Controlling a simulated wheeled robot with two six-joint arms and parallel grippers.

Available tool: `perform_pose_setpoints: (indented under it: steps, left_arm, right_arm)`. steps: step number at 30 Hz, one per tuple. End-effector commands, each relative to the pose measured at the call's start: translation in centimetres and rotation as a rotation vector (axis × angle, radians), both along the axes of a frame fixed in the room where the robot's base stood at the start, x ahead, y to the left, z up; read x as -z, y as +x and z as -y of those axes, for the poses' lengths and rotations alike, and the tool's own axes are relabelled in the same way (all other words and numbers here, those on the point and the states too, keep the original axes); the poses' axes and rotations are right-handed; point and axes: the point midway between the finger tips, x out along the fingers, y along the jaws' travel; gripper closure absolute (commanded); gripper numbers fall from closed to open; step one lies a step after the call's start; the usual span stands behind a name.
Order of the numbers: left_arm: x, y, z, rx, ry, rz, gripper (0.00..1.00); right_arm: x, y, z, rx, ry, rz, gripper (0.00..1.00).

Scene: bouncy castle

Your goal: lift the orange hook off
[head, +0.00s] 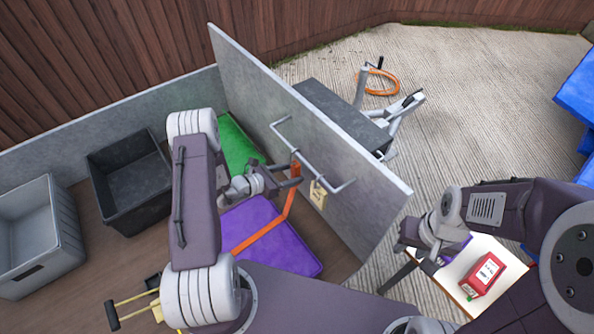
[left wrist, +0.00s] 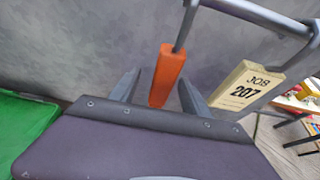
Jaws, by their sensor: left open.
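The orange hook (head: 293,199) hangs on the grey rail (head: 310,169) of the upright grey panel. Its lower part slants down to the left, over a purple lid. In the left wrist view the upper part of the hook (left wrist: 168,75) stands between my two finger tips, with gaps showing on both sides; its lower end is hidden by the gripper body. My left gripper (head: 290,177) is open at the hook, just in front of the panel. My right gripper (head: 416,254) is over the small white table, away from the hook; its fingers are unclear.
A tag reading JOB 207 (head: 317,194) hangs on the rail right beside the hook. A black bin (head: 128,170), a grey bin (head: 38,235) and a green item (head: 238,148) stand left of the panel. A red box (head: 482,275) is on the white table (head: 513,262).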

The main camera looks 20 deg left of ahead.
Motion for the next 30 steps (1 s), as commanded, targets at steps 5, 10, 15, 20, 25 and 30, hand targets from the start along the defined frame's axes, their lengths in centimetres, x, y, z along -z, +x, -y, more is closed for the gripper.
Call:
perform_pose_setpoints:
  steps: [5, 10, 15, 20, 25, 30]
  left_arm:
    - [0.4, 0.8, 1.1, 0.004, 0.001, -0.001, 0.45]
    - [1.7, 2.8, 3.1, 0.004, 0.001, -0.001, 0.45]
    - [1.9, 3.5, 3.5, 0.001, 0.000, 0.000, 0.45]
    - [1.9, 3.5, 3.5, 0.001, 0.001, 0.000, 0.51]
    - [1.9, 3.5, 3.5, 0.001, 0.001, 0.000, 0.98]
    - [1.9, 3.5, 3.5, 0.001, 0.001, 0.000, 1.00]
  right_arm:
    - [-0.2, 0.0, 0.0, 0.000, 0.000, 0.000, 0.64]
    - [-0.4, 0.0, 0.0, 0.000, 0.000, 0.000, 0.64]
    - [-0.4, 0.0, 0.0, 0.000, 0.000, 0.000, 0.64]
    - [-0.4, 0.0, 0.0, 0.000, 0.000, 0.000, 0.64]
    - [-0.4, 0.0, 0.0, 0.000, 0.000, 0.000, 0.64]
    - [-0.4, 0.0, 0.0, 0.000, 0.000, 0.000, 0.64]
